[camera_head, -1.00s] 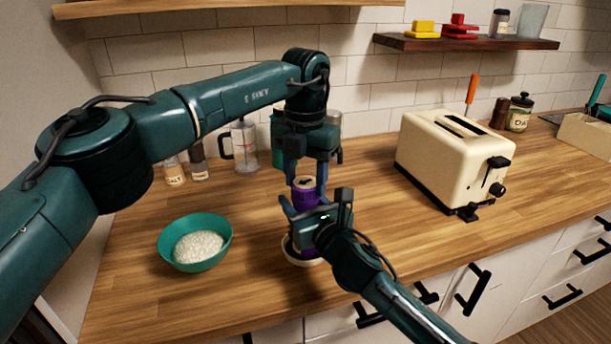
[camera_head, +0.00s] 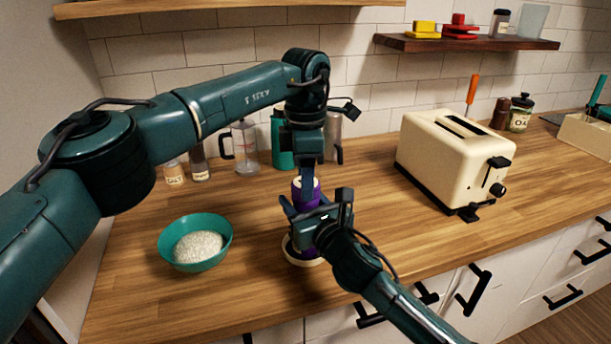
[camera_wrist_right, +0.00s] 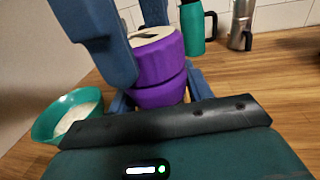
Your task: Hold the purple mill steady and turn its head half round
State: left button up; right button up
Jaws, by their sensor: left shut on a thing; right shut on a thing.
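The purple mill (camera_head: 309,190) stands upright on the counter, and its pale top with a dark mark shows in the right wrist view (camera_wrist_right: 152,37). My left gripper (camera_head: 308,183) reaches down from above and is shut on the mill's head. Its blue fingers also show in the right wrist view, one large at the left and one behind the mill. My right gripper (camera_head: 303,208) comes in from the front, low on the mill, and is shut on its purple body (camera_wrist_right: 160,88). The mill's lower part is mostly hidden behind my right gripper.
A pale-rimmed round dish (camera_head: 293,254) lies below my right gripper. A teal bowl of white grains (camera_head: 165,246) is at the left. A cream toaster (camera_head: 425,150) stands at the right. Jars, a glass press (camera_head: 245,150) and a green canister (camera_head: 280,145) line the wall.

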pick_arm(q)
jog(key=m, duration=0.5)
jog(key=shift+m, duration=2.5)
jog(key=o, duration=1)
jog(key=shift+r, duration=0.1)
notch_tip(320, 180, up, 12)
jog(key=shift+f, duration=0.1)
